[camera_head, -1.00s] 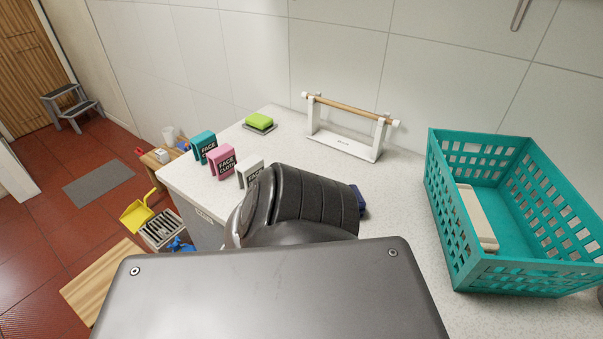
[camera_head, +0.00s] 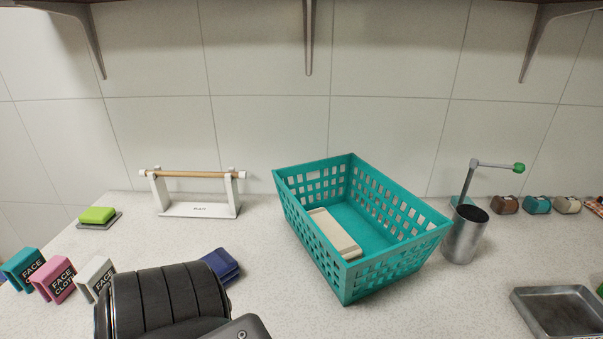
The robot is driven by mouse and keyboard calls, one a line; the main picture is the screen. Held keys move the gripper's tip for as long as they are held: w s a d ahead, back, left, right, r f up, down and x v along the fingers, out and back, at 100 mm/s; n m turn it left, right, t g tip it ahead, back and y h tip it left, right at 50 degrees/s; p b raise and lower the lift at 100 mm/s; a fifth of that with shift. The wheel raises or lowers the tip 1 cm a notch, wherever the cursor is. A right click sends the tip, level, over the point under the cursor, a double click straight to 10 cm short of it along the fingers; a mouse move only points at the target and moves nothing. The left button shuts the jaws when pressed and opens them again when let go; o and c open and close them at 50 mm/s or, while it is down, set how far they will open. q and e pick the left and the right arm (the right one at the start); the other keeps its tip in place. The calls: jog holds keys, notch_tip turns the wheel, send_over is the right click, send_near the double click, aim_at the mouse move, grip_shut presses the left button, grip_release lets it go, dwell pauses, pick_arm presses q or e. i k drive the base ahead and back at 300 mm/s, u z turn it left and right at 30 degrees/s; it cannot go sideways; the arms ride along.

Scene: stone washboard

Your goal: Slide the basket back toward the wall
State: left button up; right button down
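The teal basket (camera_head: 345,274) stands upright on the speckled counter, set at an angle, right of the middle of the view. Its far corner is close to the tiled wall (camera_head: 270,130), and its near corner points toward me. A beige block-like item (camera_head: 334,233) lies inside it, along the left side. A dark, ribbed part of my own arm shows at the lower left, apart from the basket. Neither gripper's fingers show in the view.
A white holder with a wooden bar (camera_head: 195,208) stands left of the basket. A metal cup (camera_head: 465,238) stands close to its right. A metal tray (camera_head: 560,314) is at the right front.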

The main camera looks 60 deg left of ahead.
aim_at(386, 260)
jog(key=u, duration=1.55)
jog(key=k, duration=0.8)
jog(key=z, duration=1)
